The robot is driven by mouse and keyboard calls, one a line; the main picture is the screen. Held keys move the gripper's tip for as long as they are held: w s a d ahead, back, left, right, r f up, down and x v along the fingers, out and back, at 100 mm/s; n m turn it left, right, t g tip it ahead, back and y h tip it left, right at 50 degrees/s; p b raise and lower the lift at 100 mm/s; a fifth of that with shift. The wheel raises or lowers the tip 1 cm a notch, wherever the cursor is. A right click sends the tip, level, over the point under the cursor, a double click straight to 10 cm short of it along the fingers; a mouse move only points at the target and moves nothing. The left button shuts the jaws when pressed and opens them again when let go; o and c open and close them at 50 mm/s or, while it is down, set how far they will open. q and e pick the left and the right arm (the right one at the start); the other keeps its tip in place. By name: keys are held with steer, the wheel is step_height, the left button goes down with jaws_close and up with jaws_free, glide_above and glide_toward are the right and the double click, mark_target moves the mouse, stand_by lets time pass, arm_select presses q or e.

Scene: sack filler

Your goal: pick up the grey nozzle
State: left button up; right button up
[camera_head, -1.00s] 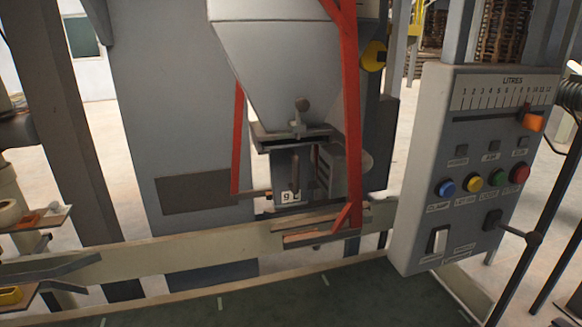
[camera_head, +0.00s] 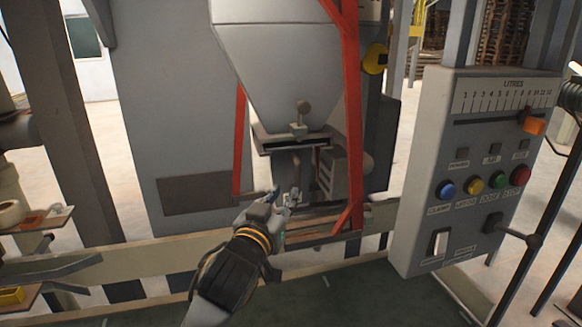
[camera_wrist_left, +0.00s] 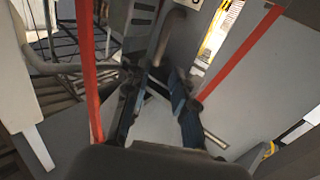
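I cannot pick out the grey nozzle with certainty. A grey spout (camera_head: 285,168) hangs under the hopper, and a grey block (camera_head: 341,172) is just right of it. My left gripper (camera_head: 284,196) is in front of the spout's lower end, with its fingers apart. In the left wrist view its two dark fingers (camera_wrist_left: 155,82) are spread with nothing seen held between them. A curved grey tube (camera_wrist_left: 168,36) shows beyond the fingertips there; I cannot tell whether it is the nozzle. My right gripper is in neither view.
The grey hopper (camera_head: 280,70) stands above, with a red frame post (camera_head: 353,120) close right of the spout. A beige rail (camera_head: 140,262) crosses below. The control panel (camera_head: 470,180) with coloured buttons and a lever is at right. A small shelf (camera_head: 38,222) is at left.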

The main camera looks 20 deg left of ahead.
mark_target(296, 176)
arm_select(q)
steer(key=w, duration=0.5)
steer(key=shift+w+p, duration=0.2)
steer(key=shift+p, duration=0.15)
steer(key=w+p, duration=0.1)
steer(key=w, duration=0.3)
steer(key=shift+w+p, duration=0.35)
steer(key=shift+w+f, duration=0.1)
steer(key=shift+w, duration=0.25)
jaws_close()
